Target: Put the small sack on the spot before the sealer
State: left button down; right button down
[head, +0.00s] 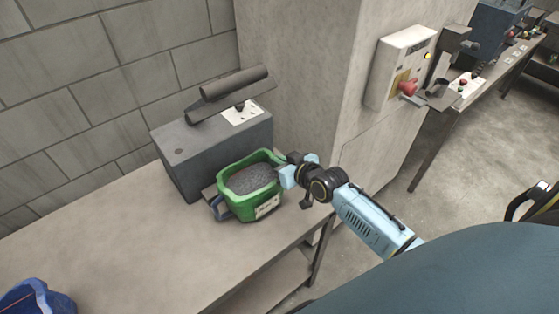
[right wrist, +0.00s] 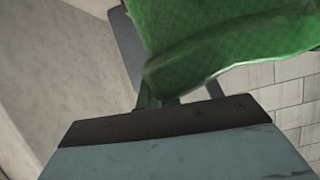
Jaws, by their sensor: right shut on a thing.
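The small sack (head: 250,187) is green, open at the top and filled with dark grey grains, with a pale label on its front. It is upright, right before the grey sealer (head: 215,145), which has a dark bar on top. My right gripper (head: 287,172) is at the sack's right side, shut on it. In the right wrist view the green sack (right wrist: 220,35) fills the top, close to the jaws. I cannot tell whether the sack's bottom touches the table; the spot under it is hidden. My left gripper is not in view.
The table (head: 130,245) is clear in the middle. A blue sack (head: 38,298) is at its front left corner. A concrete pillar (head: 300,75) rises behind, carrying a control box (head: 400,65) with a red button. A brick wall backs the table.

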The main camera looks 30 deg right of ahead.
jog(key=shift+w+r, duration=0.1)
jog(key=shift+r, duration=0.05)
jog(key=c, duration=1.5)
grip_release()
jog(key=shift+s+f, duration=0.2)
jog(key=shift+f, duration=0.1)
jog(key=v, duration=0.6)
jog(key=p+v, duration=0.1)
jog(key=v, duration=0.6)
jog(key=shift+r, duration=0.3)
